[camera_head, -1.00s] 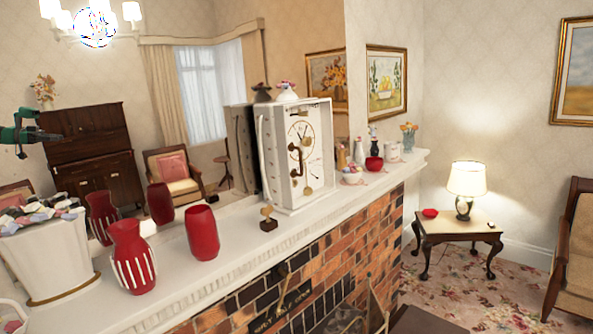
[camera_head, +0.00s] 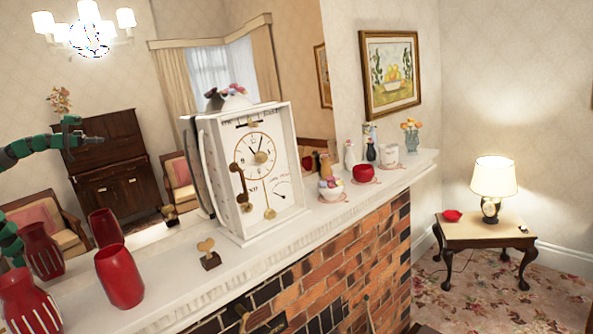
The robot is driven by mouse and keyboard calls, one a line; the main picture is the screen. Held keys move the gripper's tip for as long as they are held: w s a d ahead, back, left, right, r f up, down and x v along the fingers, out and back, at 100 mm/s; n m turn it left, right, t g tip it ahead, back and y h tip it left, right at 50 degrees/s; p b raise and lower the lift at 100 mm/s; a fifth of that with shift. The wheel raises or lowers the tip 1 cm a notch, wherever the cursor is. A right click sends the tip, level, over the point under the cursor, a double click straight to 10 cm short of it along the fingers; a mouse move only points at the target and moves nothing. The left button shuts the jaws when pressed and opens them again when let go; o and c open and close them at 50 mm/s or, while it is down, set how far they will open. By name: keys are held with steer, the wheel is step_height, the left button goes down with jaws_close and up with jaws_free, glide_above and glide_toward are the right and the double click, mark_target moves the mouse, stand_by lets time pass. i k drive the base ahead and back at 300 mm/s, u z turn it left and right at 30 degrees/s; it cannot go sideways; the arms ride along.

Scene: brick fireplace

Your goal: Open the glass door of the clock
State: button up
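The clock (camera_head: 262,185) is a tall white box on the mantel, with a round dial, brown and gold hands and a pendulum on its front. A curved white strip (camera_head: 213,165) runs down its left side, like a handle. Its front looks flush with the case; I cannot make out the edge of the glass door. My gripper (camera_head: 93,139) shows only as a small green and dark reflection in the mirror at the left, well apart from the clock's image. Its fingers are too small to read. No direct view of it appears.
Red vases (camera_head: 119,276) and a small wooden heart ornament (camera_head: 208,255) stand left of the clock on the white mantel (camera_head: 165,300). A red pot (camera_head: 363,174) and small ornaments stand to its right. A lamp table (camera_head: 483,235) stands right, with open carpet in front.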

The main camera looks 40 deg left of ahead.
mark_target(227, 168)
steer(key=u, duration=0.3)
steer(key=i, duration=0.95)
steer(key=u, duration=0.65)
